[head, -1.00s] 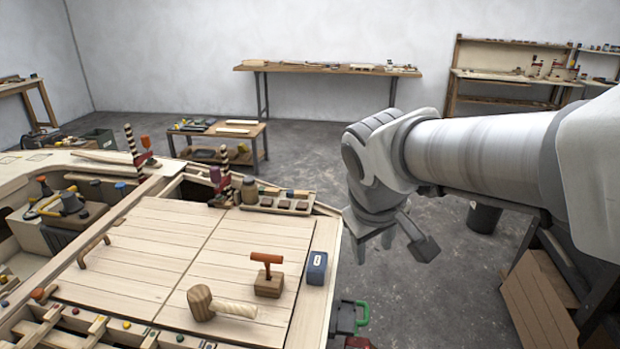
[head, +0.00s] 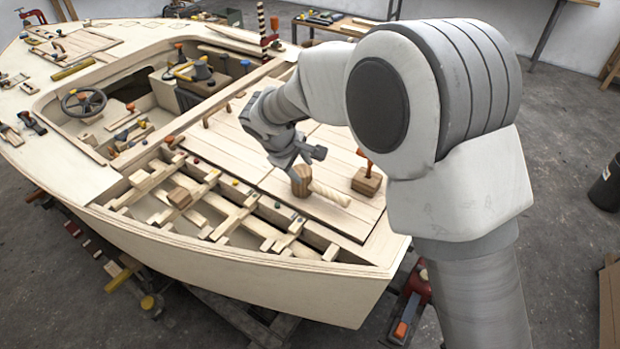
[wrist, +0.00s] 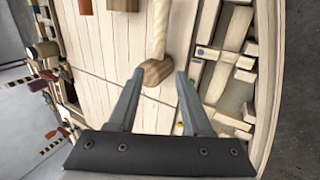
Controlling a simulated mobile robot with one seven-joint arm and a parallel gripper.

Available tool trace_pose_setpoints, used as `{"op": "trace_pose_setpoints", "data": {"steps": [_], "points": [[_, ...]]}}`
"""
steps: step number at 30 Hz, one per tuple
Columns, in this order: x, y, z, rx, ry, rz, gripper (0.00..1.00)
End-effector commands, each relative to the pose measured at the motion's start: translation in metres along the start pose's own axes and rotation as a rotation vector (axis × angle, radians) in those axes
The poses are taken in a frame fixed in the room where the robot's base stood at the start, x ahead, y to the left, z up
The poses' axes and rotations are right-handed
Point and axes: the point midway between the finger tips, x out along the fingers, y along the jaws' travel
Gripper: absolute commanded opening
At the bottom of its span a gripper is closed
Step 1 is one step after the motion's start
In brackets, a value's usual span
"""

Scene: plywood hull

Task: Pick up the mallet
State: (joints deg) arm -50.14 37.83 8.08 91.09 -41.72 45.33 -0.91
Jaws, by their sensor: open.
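The wooden mallet (head: 303,181) lies on the planked hatch of the boat, its brown head to the left and its pale handle (head: 330,195) pointing right. In the wrist view the mallet head (wrist: 157,72) shows just beyond and between the fingertips, with the handle running away upward. My gripper (wrist: 158,82) is open and empty, its two fingers apart. In the head view my gripper (head: 290,160) is above and just left of the mallet head; I cannot tell the exact height.
A wooden block with an orange T-handle (head: 367,178) stands right of the mallet. Open slatted framing (head: 215,205) lies in front of the hatch. A steering wheel (head: 84,101) sits in the cockpit at the left. The hatch planks (head: 240,145) left of the mallet are clear.

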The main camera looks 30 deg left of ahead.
Motion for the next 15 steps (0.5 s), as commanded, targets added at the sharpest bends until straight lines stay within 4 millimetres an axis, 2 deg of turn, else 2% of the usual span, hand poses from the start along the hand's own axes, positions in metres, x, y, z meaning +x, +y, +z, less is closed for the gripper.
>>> {"op": "trace_pose_setpoints", "data": {"steps": [1,9,15], "points": [[0.012,0.000,0.001,0.001,-0.004,-0.002,0.50],[0.071,0.000,0.002,0.003,-0.004,-0.002,0.50],[0.101,0.001,0.001,0.004,-0.001,-0.001,0.50]]}}
